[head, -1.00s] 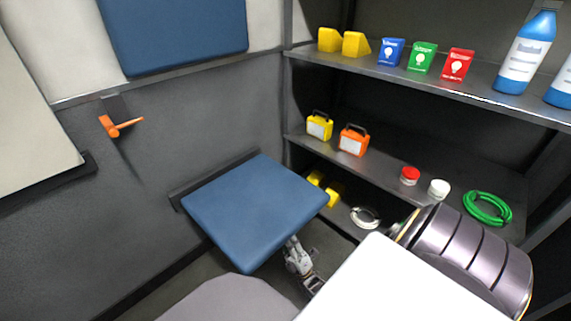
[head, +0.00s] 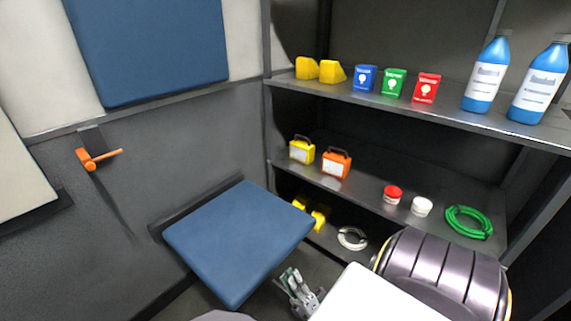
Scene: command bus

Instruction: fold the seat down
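The seat is a blue square pad (head: 240,240) in the lower middle of the head view. It lies about level, folded out from the dark side wall, with its back edge along a dark mount there. My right gripper (head: 289,277) is low, just right of the seat's front right edge, and appears apart from it. Its fingers are small and seen at an angle, so I cannot tell whether they are open or shut. Nothing held shows in it. My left gripper is not in view.
A blue panel (head: 150,50) is on the wall above. An orange handle (head: 86,160) sticks out from the wall at left. Shelves (head: 400,110) at right carry boxes, bottles (head: 487,75), orange and yellow cases and a green coil (head: 468,222). Space above the seat is clear.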

